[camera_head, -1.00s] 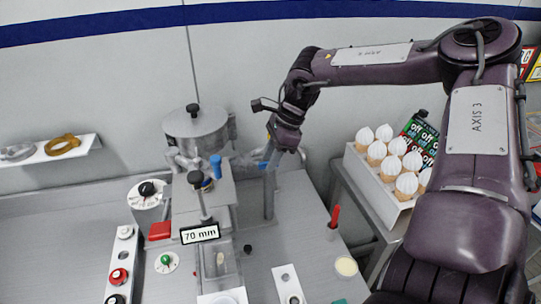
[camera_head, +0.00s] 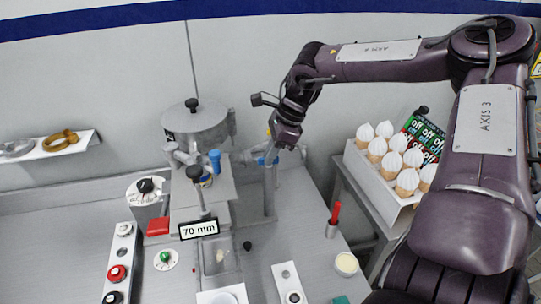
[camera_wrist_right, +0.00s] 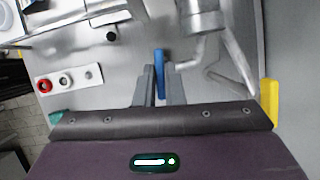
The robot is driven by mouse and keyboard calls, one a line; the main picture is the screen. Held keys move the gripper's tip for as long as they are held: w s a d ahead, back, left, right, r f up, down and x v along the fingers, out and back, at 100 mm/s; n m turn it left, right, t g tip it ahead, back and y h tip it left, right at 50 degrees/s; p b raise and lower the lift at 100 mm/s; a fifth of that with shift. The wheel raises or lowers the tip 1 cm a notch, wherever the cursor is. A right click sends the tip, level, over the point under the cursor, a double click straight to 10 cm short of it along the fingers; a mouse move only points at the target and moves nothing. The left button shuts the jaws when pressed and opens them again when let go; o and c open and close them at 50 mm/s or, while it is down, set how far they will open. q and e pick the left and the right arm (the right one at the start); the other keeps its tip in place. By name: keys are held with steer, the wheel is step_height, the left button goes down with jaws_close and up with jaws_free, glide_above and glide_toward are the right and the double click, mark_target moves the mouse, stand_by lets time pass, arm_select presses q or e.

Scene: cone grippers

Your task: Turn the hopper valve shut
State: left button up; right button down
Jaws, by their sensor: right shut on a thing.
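The steel hopper (camera_head: 195,130) with a black-knobbed lid stands at the back of the bench, with pipework at its base. One blue handle (camera_head: 214,162) stands upright in front of it. Another blue piece (camera_head: 264,161) shows at the right end of the pipework, just below my right gripper (camera_head: 274,152). In the right wrist view, a blue lever (camera_wrist_right: 159,62) lies between the two grey fingers of my right gripper (camera_wrist_right: 159,85), which is shut on it. The fingertips are partly hidden in the head view. My left gripper is not in view.
A 70 mm sign (camera_head: 199,230) stands in front of the hopper. A red-handled tool in a holder (camera_head: 333,220) and a cream-filled cup (camera_head: 346,263) are to the right. A box of cones (camera_head: 385,180) stands farther right. Button panels (camera_head: 118,265) line the left.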

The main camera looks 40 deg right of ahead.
steer(key=m+t+h+b, duration=0.1)
steer(key=m+b, duration=0.1)
steer(key=m, duration=0.1)
steer(key=shift+a, duration=0.1)
steer(key=m+b, duration=0.1)
steer(key=m, duration=0.1)
steer(key=m+h+b, duration=0.1)
steer(key=m+b, duration=0.1)
steer(key=shift+s+m+t+h, duration=0.1)
steer(key=shift+m+t+h, duration=0.2)
steer(key=shift+m+t, duration=0.1)
steer(key=m+h+b, duration=0.1)
steer(key=m, duration=0.1)
steer(key=m+b, duration=0.1)
steer(key=m, duration=0.1)
steer(key=shift+a+h, duration=0.2)
steer(key=shift+h, duration=0.2)
steer(key=m, duration=0.2)
steer(key=m+h+b, duration=0.1)
steer(key=m, duration=0.1)
steer(key=shift+a+m+h, duration=0.1)
steer(key=shift+m+h, duration=0.2)
steer(key=shift+r+b, duration=0.1)
steer(key=shift+b, duration=0.2)
steer(key=c, duration=1.5)
jaws_free()
